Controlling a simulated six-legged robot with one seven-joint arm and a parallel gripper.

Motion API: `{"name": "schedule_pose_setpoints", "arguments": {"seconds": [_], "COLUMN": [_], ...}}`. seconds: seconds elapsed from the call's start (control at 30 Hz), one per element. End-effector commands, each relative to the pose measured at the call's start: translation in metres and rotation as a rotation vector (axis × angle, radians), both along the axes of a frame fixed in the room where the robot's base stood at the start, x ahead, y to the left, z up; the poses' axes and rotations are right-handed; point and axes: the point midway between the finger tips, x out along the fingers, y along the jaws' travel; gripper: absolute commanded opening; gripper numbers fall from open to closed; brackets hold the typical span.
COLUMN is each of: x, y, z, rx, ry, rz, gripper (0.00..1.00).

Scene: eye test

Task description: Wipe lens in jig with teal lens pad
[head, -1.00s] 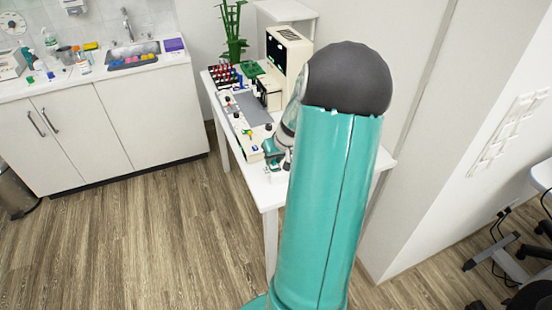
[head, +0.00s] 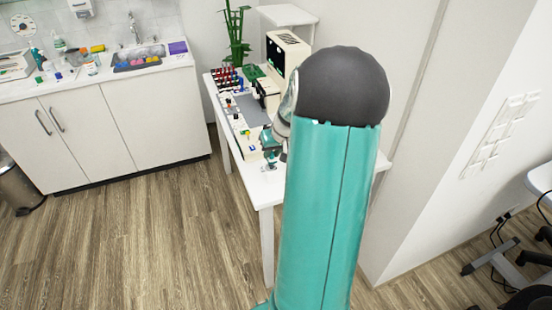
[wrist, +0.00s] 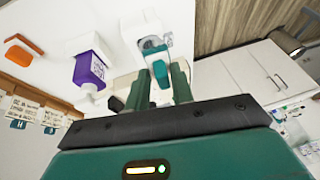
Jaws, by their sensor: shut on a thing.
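In the wrist view my gripper (wrist: 162,80) is shut on the teal lens pad (wrist: 160,71), which shows between the two dark green fingers. Just beyond the pad is a small white block with a grey, glassy top (wrist: 152,43). It looks like the jig with the lens, and the pad's far end is close to it. I cannot tell whether they touch. In the head view my gripper (head: 269,146) is small, low over the near part of the white table (head: 262,190). The pad and lens cannot be made out there.
A purple-and-white bottle (wrist: 90,68) and an orange piece (wrist: 24,45) are left of the jig in the wrist view. In the head view a cream instrument (head: 287,52), a rack of red tubes (head: 226,77) and a green plant (head: 235,35) stand farther back on the table.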

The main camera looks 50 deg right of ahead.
Motion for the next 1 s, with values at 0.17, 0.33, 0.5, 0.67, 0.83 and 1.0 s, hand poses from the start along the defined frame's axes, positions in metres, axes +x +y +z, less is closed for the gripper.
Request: {"name": "schedule_pose_setpoints", "arguments": {"seconds": [0.17, 0.33, 0.5, 0.67, 0.83, 1.0], "x": [0.005, 0.009, 0.010, 0.010, 0.010, 0.009], "y": [0.004, 0.006, 0.008, 0.009, 0.009, 0.009], "z": [0.017, 0.030, 0.033, 0.033, 0.033, 0.033], "rx": [-0.002, -0.001, 0.000, 0.000, 0.000, 0.000], "ry": [-0.001, -0.001, 0.001, 0.001, 0.001, 0.000], "rz": [0.003, 0.004, 0.003, 0.004, 0.003, 0.003], "gripper": [0.00, 0.00, 0.00, 0.00, 0.00, 0.00]}}
